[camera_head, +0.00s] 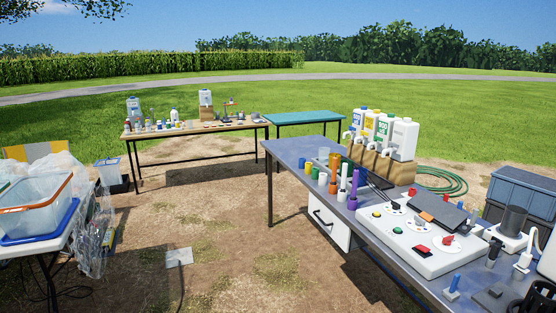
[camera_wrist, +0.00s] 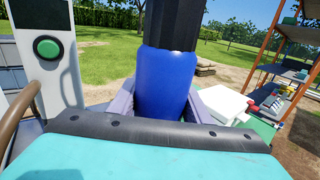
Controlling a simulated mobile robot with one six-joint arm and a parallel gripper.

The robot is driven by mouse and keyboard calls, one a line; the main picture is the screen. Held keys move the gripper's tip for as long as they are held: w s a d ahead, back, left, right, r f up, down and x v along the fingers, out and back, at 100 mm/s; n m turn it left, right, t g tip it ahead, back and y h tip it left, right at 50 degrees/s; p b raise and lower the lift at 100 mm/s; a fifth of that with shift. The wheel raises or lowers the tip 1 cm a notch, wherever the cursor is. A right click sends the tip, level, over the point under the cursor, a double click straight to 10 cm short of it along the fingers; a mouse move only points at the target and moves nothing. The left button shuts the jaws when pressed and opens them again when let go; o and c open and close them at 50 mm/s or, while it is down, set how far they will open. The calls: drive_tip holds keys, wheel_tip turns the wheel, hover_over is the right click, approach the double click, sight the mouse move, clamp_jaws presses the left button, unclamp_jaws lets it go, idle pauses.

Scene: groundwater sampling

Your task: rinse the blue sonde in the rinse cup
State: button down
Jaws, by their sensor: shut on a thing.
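In the wrist view, my gripper (camera_wrist: 162,108) is shut on a thick blue cylinder with a black ribbed top, which looks like the blue sonde (camera_wrist: 166,82). It stands upright between the two grey-purple fingers, and its lower end is hidden behind the teal and black gripper body. My gripper and this sonde do not show in the head view. I cannot tell for sure which vessel is the rinse cup. A dark grey cup (camera_head: 512,221) stands on a white base at the right of the near table in the head view.
The near grey table (camera_head: 290,151) carries coloured tubes, a white panel (camera_head: 409,243) with several buttons and sockets, and labelled jugs (camera_head: 403,139) at the back. A white post with a green button (camera_wrist: 47,47) stands left in the wrist view. Bare ground lies left of the table.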

wheel_tip(320, 180, up, 6)
drive_tip(key=p, duration=0.4)
drive_tip(key=shift+s, duration=0.15)
idle(0.6)
drive_tip(key=shift+s+a+r, duration=0.1)
drive_tip(key=shift+r, duration=0.15)
idle(0.3)
